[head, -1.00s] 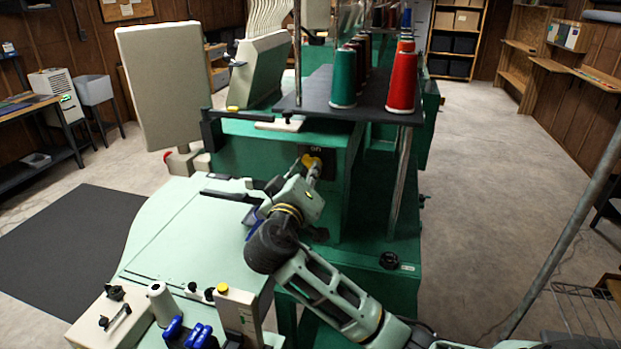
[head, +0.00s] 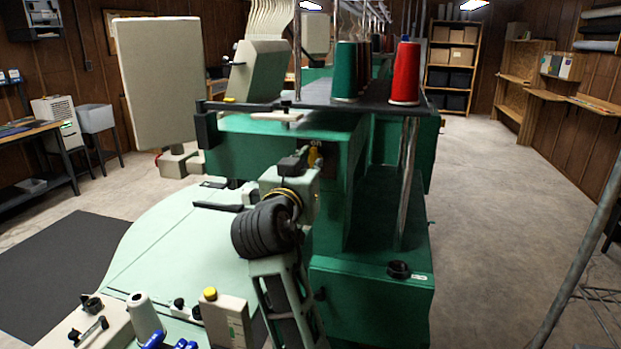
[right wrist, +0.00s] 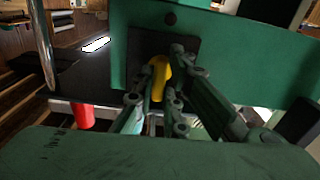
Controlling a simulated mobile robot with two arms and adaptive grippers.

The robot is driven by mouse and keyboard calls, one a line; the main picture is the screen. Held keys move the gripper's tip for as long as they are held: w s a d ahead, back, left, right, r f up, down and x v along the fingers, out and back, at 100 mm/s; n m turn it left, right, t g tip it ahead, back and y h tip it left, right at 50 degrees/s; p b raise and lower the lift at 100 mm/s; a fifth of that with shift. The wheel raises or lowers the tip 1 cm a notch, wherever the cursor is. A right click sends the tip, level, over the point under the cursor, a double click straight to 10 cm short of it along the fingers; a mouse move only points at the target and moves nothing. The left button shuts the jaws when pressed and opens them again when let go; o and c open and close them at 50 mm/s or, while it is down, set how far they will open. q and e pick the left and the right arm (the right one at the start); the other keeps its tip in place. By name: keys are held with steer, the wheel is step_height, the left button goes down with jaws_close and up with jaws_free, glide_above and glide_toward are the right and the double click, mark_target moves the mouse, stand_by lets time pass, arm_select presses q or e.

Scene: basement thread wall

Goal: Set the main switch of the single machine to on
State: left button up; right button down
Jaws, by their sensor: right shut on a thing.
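The main switch is a yellow handle (head: 312,157) on a dark plate on the green machine (head: 270,150), with an "on" label just above it. In the head view my right gripper (head: 305,168) is at the switch and hides most of it. In the right wrist view the yellow handle (right wrist: 159,76) stands in front of the dark plate (right wrist: 140,45), between the fingers of my right gripper (right wrist: 158,88), which are shut on it. The handle's exact angle is hard to tell. My left gripper is not in view.
A dark shelf with green and red thread spools (head: 405,75) stands above the switch. A pale panel (head: 158,80) rises at the left. The pale green table (head: 170,240) carries a white cone and small parts in front. Open floor (head: 490,220) lies to the right.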

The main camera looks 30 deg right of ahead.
steer(key=shift+m, duration=0.3)
steer(key=c, duration=1.8)
jaws_free()
